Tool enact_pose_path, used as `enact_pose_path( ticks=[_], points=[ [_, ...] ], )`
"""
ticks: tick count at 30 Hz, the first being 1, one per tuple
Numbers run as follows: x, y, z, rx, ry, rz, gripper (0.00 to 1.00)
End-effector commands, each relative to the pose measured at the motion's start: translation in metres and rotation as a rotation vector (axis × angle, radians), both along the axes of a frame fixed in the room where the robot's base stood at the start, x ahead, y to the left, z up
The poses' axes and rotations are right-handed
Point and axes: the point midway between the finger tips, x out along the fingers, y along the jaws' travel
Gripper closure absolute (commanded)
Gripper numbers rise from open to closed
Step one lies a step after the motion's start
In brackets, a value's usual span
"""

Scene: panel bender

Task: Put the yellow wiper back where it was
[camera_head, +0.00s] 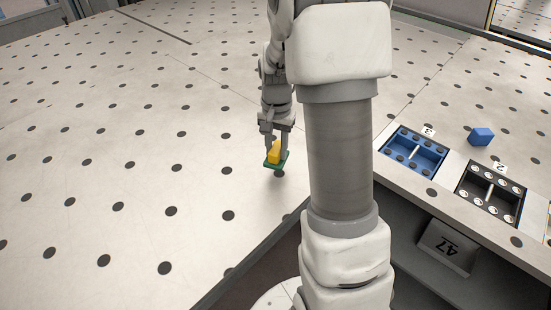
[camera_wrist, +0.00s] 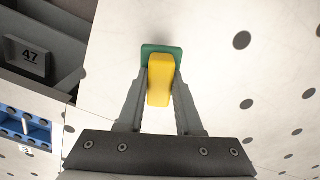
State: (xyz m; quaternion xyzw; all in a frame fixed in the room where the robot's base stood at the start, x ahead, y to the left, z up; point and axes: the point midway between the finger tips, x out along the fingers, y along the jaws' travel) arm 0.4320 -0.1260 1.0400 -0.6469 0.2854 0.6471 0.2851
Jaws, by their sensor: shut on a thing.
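The yellow wiper (camera_head: 274,152) has a yellow block-shaped grip on a flat green base. My gripper (camera_head: 271,143) is shut on its yellow part, with the green base beyond the fingertips. In the wrist view the yellow wiper (camera_wrist: 160,80) sits between the two fingers of my gripper (camera_wrist: 160,92). In the head view the wiper is low over the pale table (camera_head: 120,150) with dark round dots. I cannot tell whether its base touches the surface.
A blue tray marked 3 (camera_head: 413,152) and a black tray marked 2 (camera_head: 490,192) lie at the right. A blue block (camera_head: 481,137) lies behind them. A grey box marked 47 (camera_head: 447,247) is below the edge. The dotted surface at left is clear.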

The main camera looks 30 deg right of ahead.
Motion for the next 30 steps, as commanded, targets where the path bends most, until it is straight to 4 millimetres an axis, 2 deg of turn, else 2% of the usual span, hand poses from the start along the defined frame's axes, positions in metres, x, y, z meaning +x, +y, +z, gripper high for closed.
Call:
enact_pose_path(
  ticks=[10, 22, 23, 27, 28, 30],
  points=[
    [0.001, 0.002, -0.04, 0.002, 0.003, 0.001, 1.0],
    [0.001, 0.002, -0.046, 0.0, 0.0, 0.001, 1.0],
    [0.002, 0.002, -0.046, 0.0, 0.0, 0.001, 0.64],
    [0.001, 0.002, -0.045, 0.0, 0.0, 0.001, 0.39],
    [0.001, 0.002, -0.045, 0.0, 0.0, 0.001, 0.36],
    [0.001, 0.002, -0.045, 0.0, 0.0, 0.001, 0.36]
  ],
)
